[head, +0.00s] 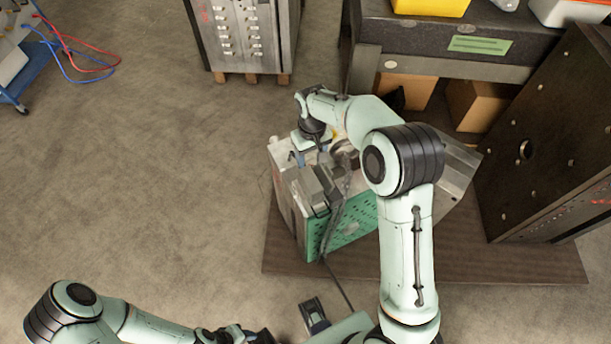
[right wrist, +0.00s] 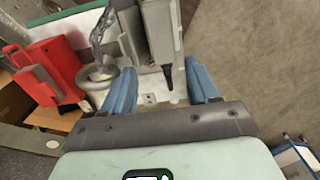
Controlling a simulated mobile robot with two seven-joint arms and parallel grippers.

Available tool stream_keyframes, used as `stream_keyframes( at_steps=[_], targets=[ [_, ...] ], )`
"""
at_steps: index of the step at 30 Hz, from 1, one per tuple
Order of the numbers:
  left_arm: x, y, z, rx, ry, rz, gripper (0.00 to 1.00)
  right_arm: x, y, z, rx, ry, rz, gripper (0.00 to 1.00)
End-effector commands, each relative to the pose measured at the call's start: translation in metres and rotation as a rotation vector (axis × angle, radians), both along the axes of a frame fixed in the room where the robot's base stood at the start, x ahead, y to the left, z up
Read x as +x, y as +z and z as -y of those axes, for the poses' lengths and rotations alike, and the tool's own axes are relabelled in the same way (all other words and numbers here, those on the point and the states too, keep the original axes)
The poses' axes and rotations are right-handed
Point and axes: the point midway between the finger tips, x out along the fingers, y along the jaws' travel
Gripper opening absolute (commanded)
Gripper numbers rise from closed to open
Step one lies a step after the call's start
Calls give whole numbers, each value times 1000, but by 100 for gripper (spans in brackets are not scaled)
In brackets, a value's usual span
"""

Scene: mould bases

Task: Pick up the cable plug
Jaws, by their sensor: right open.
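My right gripper (head: 311,157) is over the far end of a grey and green machine unit (head: 345,228) in the head view. In the right wrist view its two blue fingers (right wrist: 161,88) are apart with nothing held between them. A black tapered piece (right wrist: 168,76) at the end of a grey housing (right wrist: 160,30) shows beyond and between the fingertips. It looks like the cable plug's end, but I cannot tell for sure. My left arm comes in at the bottom left of the head view; its fingers do not show.
The unit stands on a brown board (head: 440,265). A large dark mould block (head: 550,140) stands at the right, a workbench (head: 450,35) behind. A red object (right wrist: 52,68) is left of the fingers in the wrist view. The floor at left is mostly clear.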

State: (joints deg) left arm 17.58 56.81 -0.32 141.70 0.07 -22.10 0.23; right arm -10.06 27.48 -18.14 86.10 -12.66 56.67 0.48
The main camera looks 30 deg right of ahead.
Motion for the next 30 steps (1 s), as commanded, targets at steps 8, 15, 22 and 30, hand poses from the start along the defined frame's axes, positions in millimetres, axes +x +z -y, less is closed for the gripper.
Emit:
stream_keyframes(
  at_steps=[8, 15, 22, 30],
  targets=[
    [-2, -5, 0, 0, 1, -4, 43, -1, -55, 0, 0, -1, -5, 60],
    [-2, -5, 0, 0, 0, -3, 43, -1, -73, 0, 0, 0, -3, 60],
    [-2, -4, 0, 0, 0, -2, 43, -1, -106, -3, 0, -1, -6, 60],
    [-2, -4, 0, 0, 0, -2, 43, 0, -121, -3, 1, -1, -1, 60]
  ],
)
